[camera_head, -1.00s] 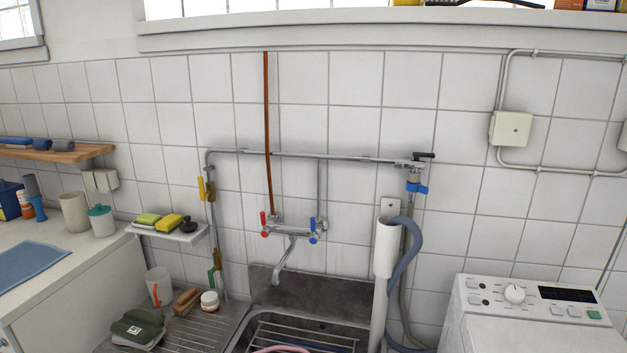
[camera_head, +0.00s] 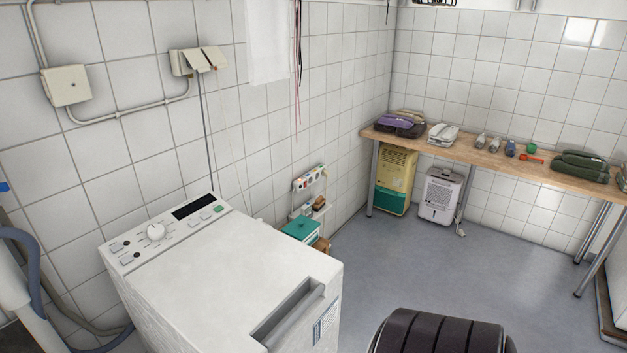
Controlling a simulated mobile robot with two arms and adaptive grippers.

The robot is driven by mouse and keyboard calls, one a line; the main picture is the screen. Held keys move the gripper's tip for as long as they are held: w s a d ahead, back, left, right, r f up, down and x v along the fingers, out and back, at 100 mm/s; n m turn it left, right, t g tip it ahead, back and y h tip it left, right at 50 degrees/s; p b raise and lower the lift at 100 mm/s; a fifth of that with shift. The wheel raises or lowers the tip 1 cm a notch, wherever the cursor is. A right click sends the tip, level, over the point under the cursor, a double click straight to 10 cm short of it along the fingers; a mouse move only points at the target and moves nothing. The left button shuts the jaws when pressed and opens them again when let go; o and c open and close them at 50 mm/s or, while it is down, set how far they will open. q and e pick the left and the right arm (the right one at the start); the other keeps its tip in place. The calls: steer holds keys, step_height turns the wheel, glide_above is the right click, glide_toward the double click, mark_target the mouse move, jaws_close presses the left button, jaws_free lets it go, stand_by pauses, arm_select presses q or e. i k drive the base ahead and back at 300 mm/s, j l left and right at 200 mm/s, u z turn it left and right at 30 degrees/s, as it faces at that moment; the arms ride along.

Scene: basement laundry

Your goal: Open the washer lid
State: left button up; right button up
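The white top-loading washer (camera_head: 165,311) stands at the lower left, near the tiled wall. Its lid (camera_head: 233,269) is shut and lies flat on top. A recessed grey handle (camera_head: 289,314) is at the lid's front edge. The control panel (camera_head: 164,231) at the back has a round knob, several buttons, a dark display and a green button. Neither of my grippers shows in the head view.
A dark ribbed rounded object (camera_head: 441,334) is at the bottom, right of the washer. A wooden bench (camera_head: 475,158) with folded cloths and small items runs along the far wall. Grey floor (camera_head: 400,265) between is clear. A grey hose (camera_head: 33,275) hangs left of the washer.

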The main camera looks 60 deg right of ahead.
mark_target(239, 283)
steer(key=z, duration=1.6)
steer(key=l, duration=0.3)
steer(key=k, duration=0.05)
